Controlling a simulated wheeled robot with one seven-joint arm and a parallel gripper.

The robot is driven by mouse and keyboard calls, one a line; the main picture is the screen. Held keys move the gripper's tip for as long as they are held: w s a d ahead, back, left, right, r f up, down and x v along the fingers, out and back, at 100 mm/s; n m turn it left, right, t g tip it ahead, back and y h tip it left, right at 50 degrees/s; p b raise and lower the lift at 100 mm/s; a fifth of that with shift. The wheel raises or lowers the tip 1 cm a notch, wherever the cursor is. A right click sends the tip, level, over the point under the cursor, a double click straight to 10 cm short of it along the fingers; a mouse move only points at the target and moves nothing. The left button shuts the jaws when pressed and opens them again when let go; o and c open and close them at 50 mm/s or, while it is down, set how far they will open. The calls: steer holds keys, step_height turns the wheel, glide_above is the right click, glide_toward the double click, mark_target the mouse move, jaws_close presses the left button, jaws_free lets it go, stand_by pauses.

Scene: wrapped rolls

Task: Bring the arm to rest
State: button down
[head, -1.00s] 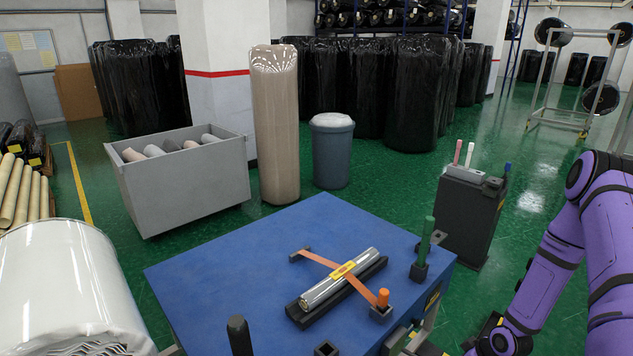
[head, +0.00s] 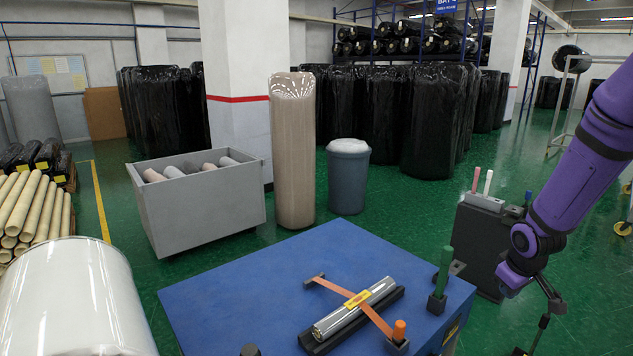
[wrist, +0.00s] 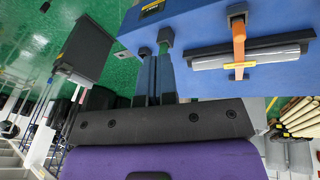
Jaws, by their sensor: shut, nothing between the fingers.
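My purple arm (head: 572,185) comes in from the right in the head view, bent, with its wrist end low beside the blue table's right side. In the wrist view my gripper (wrist: 154,60) has its two dark fingers side by side, shut and empty. They lie over the view of the table's edge. The gripper's exact tips are hard to make out in the head view.
The blue table (head: 240,290) carries a shiny wrapped roll (head: 340,318) in a black cradle under an orange strap (head: 375,318), and a green-handled tool (head: 444,268) in a holder. A dark cabinet (head: 482,245) stands close behind my wrist. Green floor (head: 420,200) lies beyond.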

steer(key=s+a+r+m, duration=0.1)
steer(key=s+a+r, duration=0.2)
steer(key=r, duration=0.3)
steer(key=s+a+r+m+t, duration=0.1)
steer(key=s+a+r, duration=0.15)
steer(key=r, duration=0.45)
steer(key=s+a+r+m, duration=0.1)
steer(key=s+a+r, duration=0.25)
steer(key=r, duration=0.25)
steer(key=s+a+r, duration=0.3)
steer(key=s+r, duration=0.1)
steer(key=s, duration=0.4)
steer(key=s+a+r+m+y, duration=0.1)
steer(key=s+a+r, duration=0.2)
steer(key=s, duration=0.5)
steer(key=shift+s+a+r+t, duration=0.25)
steer(key=shift+a+r+t, duration=0.15)
steer(key=shift+r, duration=0.5)
steer(key=shift+w, duration=0.1)
